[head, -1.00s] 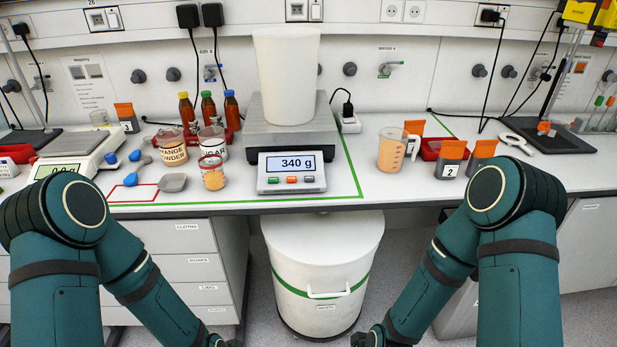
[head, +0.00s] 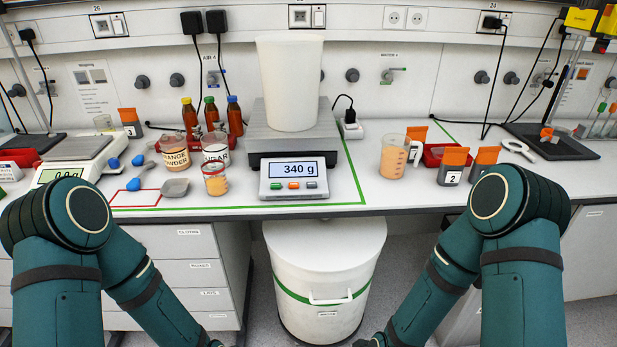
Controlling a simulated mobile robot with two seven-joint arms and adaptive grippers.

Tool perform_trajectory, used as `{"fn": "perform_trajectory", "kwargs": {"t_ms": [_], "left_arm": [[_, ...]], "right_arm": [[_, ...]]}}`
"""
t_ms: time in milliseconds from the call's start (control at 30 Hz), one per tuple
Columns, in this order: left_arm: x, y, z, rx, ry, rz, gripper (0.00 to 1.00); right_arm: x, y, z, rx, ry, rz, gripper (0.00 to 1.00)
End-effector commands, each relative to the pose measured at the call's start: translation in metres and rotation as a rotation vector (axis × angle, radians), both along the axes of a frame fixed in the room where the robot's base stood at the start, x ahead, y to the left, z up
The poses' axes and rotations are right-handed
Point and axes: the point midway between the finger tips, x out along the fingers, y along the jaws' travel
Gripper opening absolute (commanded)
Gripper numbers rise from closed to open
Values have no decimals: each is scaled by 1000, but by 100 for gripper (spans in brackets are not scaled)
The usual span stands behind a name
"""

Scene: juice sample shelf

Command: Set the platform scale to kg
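The platform scale (head: 250,150) stands at the middle of the bench with a tall white container (head: 290,84) upright on its platform. Its front panel has a display (head: 293,170) reading "340 g".
Left of the scale are jars (head: 215,179), bottles (head: 235,117), a scoop (head: 175,188) and a smaller scale (head: 75,157). Right are a measuring jug (head: 395,157) and orange-topped pouches (head: 454,164). A lidded white bin (head: 322,280) stands under the bench. The bench right of the scale's panel is clear.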

Motion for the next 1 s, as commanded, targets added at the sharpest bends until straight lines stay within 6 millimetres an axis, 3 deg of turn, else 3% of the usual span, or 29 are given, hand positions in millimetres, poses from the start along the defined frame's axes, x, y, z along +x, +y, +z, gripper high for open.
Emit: {"fn": "perform_trajectory", "kwargs": {"t_ms": [533,667,700,1000], "left_arm": [[0,0,0,0,0,0,47],[0,0,0,0,0,0,47],[0,0,0,0,0,0,47],[0,0,0,0,0,0,47]], "right_arm": [[0,0,0,0,0,0,49],[0,0,0,0,0,0,4],[0,0,0,0,0,0,0],[0,0,0,0,0,0,0]]}}
